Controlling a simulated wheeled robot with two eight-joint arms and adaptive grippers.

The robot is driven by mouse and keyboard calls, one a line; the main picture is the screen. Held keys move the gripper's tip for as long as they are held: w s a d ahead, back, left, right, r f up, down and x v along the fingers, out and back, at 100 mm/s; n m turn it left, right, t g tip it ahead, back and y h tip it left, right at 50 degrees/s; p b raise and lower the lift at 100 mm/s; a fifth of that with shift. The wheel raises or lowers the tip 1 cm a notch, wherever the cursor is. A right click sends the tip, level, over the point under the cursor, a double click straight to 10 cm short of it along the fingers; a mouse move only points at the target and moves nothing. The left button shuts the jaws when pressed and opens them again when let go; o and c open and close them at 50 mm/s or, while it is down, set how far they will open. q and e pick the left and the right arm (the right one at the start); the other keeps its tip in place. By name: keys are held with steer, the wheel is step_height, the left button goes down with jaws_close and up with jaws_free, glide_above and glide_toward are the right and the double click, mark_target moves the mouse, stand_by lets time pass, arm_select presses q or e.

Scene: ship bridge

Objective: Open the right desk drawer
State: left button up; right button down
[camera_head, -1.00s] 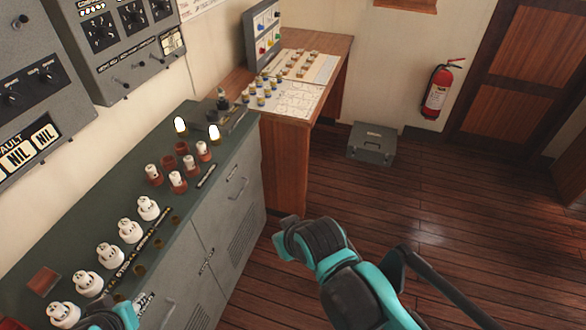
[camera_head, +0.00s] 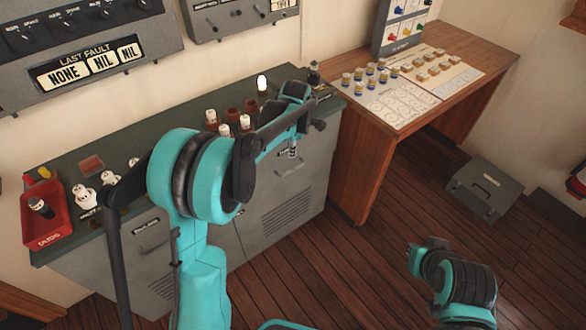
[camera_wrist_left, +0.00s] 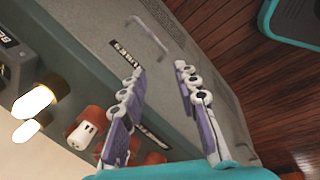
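The right desk drawer (camera_head: 306,160) is a grey front at the upper right of the grey cabinet, and looks closed. Its bar handle (camera_head: 290,168) is partly close to my left gripper (camera_head: 293,150), which hangs in front of the drawer's upper part. In the left wrist view the handle (camera_wrist_left: 150,37) lies just beyond the fingertips, beside a black label. My left gripper (camera_wrist_left: 161,71) is open, with nothing between its purple-padded fingers. My right arm shows at the lower right of the head view, but its fingers are not visible.
The green desktop holds white and red fuse-like parts (camera_head: 223,130), lit lamps (camera_head: 262,83) and a red tray (camera_head: 43,232). A wooden table (camera_head: 370,150) stands to the right. A grey case (camera_head: 484,187) lies on the open wooden floor.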

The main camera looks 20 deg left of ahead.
arm_select(q)
steer(key=w+f+n+g, duration=0.1)
steer(key=w+f+n, duration=0.45)
steer(key=f, duration=0.45)
steer(key=b, duration=0.3)
glide_toward(293, 166)
steer(key=shift+n+y, duration=0.3)
steer(key=shift+n, duration=0.05)
steer(key=s+f, duration=0.3)
steer(key=f, duration=0.1)
steer(key=shift+s+d, duration=0.1)
steer(key=shift+s, duration=0.15)
steer(key=shift+r, duration=0.1)
jaws_close()
